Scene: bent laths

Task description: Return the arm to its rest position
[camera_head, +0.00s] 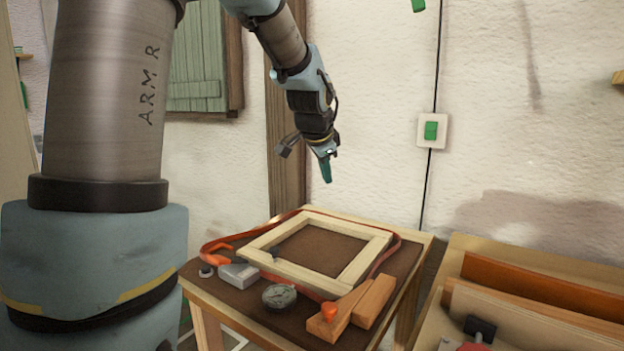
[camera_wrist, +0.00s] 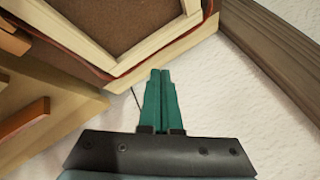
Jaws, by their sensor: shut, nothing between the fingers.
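My gripper (camera_head: 327,172) hangs in the air above the far edge of the small work table (camera_head: 205,290), in front of the white wall. Its green fingers are shut together with nothing between them. They also show shut in the wrist view (camera_wrist: 161,75), pointing past the table's edge. My arm bends down from the top of the head view and touches nothing that I can see.
A wooden frame (camera_head: 358,265) lies on the table with an orange strap (camera_head: 209,245) around it. A round gauge (camera_head: 279,296), a grey metal piece (camera_head: 238,275) and wooden blocks (camera_head: 373,302) lie in front. A bench with boards (camera_head: 540,290) stands right. A wooden post (camera_head: 285,150) stands behind.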

